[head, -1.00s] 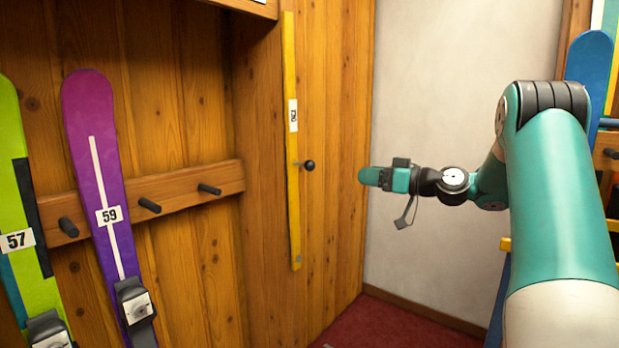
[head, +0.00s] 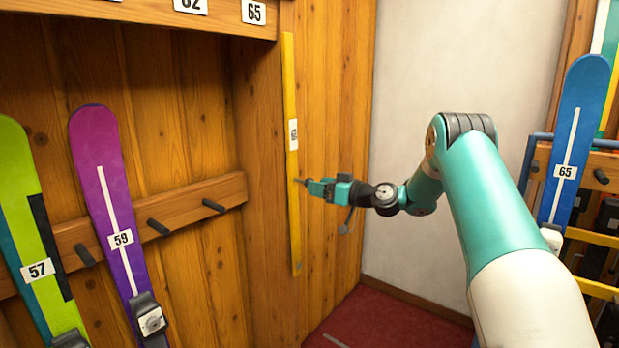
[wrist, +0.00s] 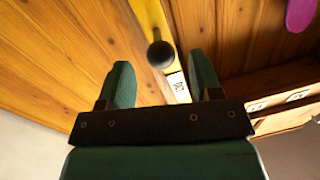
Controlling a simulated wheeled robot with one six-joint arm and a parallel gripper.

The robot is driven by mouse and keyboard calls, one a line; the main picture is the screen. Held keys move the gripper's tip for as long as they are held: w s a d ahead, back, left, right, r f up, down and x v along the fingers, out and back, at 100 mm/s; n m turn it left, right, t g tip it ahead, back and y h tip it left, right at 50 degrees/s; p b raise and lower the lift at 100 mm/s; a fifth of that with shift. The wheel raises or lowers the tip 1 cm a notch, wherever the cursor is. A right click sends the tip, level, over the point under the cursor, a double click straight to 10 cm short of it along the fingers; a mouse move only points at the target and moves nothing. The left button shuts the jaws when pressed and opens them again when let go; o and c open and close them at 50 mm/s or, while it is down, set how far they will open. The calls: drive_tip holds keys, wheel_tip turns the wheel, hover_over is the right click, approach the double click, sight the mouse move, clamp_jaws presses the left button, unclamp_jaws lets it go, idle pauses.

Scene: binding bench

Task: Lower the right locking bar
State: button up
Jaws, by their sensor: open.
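The right locking bar (head: 291,100) is a long yellow strip standing upright against the wooden side panel, with a white label on it. In the wrist view the bar (wrist: 150,15) runs from the top edge down between my fingers. Its dark round knob (wrist: 160,54) shows there between and just beyond the fingertips. My gripper (head: 308,185) is at the bar's middle height in the head view and covers most of the knob. In the wrist view my gripper (wrist: 160,80) is open, one finger on each side of the knob. I cannot tell whether the fingers touch it.
A purple ski (head: 112,200) and a green ski (head: 30,230) lean on the pegged wooden rail (head: 180,214) at left. A blue ski (head: 570,135) stands in a rack at right. The red floor (head: 385,325) is mostly clear.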

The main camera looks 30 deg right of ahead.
drive_tip(key=shift+p+x, duration=0.4)
drive_tip(key=shift+x, duration=1.55)
clamp_jaws()
drive_tip(key=shift+a+f, duration=0.1)
